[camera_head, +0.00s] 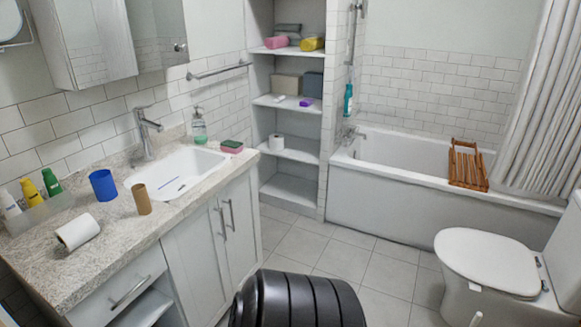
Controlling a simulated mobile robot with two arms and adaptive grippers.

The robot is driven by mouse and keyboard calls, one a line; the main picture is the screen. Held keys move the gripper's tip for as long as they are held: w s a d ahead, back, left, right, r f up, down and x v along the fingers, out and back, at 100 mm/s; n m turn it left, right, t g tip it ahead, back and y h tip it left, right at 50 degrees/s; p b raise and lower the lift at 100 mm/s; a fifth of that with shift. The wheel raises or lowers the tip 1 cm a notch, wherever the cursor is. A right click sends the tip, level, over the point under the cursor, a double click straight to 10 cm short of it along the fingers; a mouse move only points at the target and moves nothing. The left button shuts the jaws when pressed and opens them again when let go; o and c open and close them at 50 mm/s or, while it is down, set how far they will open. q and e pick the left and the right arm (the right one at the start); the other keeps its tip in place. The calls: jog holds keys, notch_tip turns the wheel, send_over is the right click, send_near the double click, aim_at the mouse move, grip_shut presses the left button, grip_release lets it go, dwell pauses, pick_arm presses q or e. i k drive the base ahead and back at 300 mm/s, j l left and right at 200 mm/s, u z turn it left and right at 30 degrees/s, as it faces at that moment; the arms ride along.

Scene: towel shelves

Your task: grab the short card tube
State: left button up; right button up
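The short card tube (141,199) is brown and stands upright on the speckled counter (105,245), near its front edge. It is just right of a blue cup (103,185) and in front of the sink (180,172). The tube and the cup appear slightly apart. Neither of my grippers shows in the head view, so I cannot see whether they are open or shut.
A white paper roll (77,232) lies on the counter left of the tube. A bin with several bottles (40,212) stands at the far left. A faucet (147,130) and sponge (231,147) are by the sink. The toilet (488,262) is at right; tiled floor (345,255) lies between.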

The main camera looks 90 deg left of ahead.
aim_at(139, 191)
jog(key=u, duration=3.8)
